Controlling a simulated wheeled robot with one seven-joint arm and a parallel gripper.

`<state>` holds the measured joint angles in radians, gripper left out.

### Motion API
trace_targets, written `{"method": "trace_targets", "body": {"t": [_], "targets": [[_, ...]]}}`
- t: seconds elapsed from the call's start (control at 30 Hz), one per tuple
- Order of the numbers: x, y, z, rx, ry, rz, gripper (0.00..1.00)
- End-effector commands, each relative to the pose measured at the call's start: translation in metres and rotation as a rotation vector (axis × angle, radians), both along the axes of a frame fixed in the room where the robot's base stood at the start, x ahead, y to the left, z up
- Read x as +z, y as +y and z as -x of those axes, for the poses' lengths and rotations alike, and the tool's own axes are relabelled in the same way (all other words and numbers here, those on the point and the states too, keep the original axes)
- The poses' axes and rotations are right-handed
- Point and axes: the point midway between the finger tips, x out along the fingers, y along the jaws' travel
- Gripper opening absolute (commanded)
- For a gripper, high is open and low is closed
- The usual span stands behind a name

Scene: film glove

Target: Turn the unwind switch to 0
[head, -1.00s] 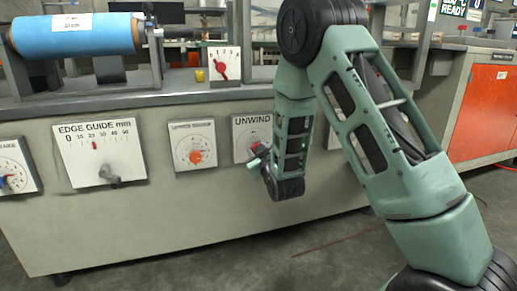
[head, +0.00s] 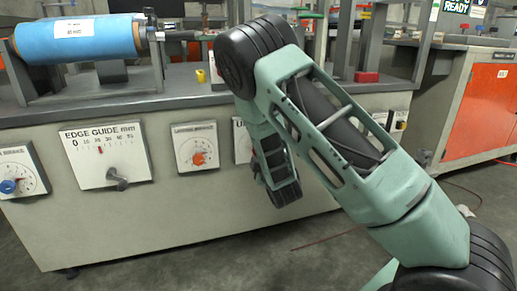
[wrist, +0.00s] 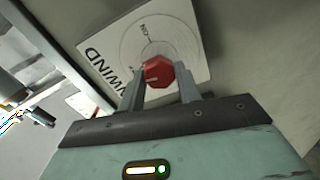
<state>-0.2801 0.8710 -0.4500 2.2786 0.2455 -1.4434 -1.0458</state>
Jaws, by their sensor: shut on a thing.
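The unwind switch has a red knob (wrist: 158,72) on a white dial plate (wrist: 187,45) marked UNWIND, seen close up and tilted in the wrist view. My gripper (wrist: 160,90) is shut on the red knob, one finger on each side of it. Part of the dial's lettering is hidden by the knob and fingers, and I cannot read where the knob points. In the head view my arm covers most of the unwind plate (head: 240,140); only its left edge shows, and the knob and fingertips are hidden.
To the left on the same panel are a dial with an orange knob (head: 198,159), the edge guide plate (head: 90,165) with a grey lever, and a dial with a blue knob (head: 8,186). A blue roll (head: 75,40) sits above. Floor in front is clear.

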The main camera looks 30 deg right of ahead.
Motion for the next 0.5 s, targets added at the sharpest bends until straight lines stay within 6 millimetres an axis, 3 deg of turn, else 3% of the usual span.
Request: {"method": "trace_targets", "body": {"t": [0.5], "targets": [[-0.0009, 0.0005, 0.0004, 0.001, 0.061, 0.204, 0.11]]}}
